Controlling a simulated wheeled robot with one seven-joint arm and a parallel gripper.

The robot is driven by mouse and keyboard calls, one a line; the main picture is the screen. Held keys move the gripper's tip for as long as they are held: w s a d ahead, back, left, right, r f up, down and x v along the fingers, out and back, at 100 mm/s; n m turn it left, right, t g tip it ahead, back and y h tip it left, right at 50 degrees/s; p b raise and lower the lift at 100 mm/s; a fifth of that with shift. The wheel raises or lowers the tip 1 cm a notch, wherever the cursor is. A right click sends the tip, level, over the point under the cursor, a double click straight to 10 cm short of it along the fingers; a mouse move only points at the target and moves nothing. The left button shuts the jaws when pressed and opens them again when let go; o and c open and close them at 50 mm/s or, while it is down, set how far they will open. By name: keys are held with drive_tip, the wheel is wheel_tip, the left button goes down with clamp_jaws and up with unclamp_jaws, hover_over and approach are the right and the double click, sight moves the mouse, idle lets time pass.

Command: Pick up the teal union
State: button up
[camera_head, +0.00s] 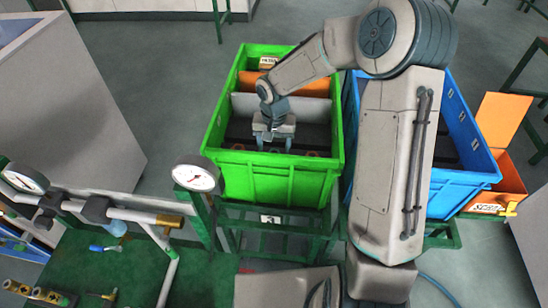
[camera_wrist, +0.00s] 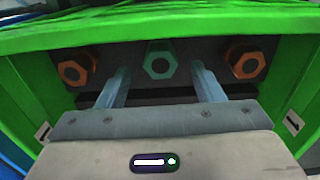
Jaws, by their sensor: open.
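The teal union (camera_wrist: 161,64) is a hexagonal fitting with a dark round hole. In the wrist view it lies at top centre, on the dark floor of the green crate, between two orange unions. My gripper (camera_wrist: 160,78) is open, its two fingers pointing toward the teal union, one to each side of it in the picture. There is nothing between the fingers close to the palm. In the head view my gripper (camera_head: 274,142) reaches down inside the green crate (camera_head: 270,180) near its front wall. The teal union cannot be made out clearly there.
An orange union (camera_wrist: 75,68) is at left and another orange union (camera_wrist: 246,64) at right. The crate's green front wall is close beyond them. Grey and orange dividers (camera_head: 300,108) cross the crate behind my gripper. A blue crate (camera_head: 462,165) stands to the right, and a pressure gauge (camera_head: 197,178) to the front left.

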drive_tip(key=shift+w+f+p, duration=0.2)
drive_tip(key=shift+f+p, duration=0.3)
drive_tip(key=shift+f, duration=1.85)
drive_tip(key=c, duration=1.1)
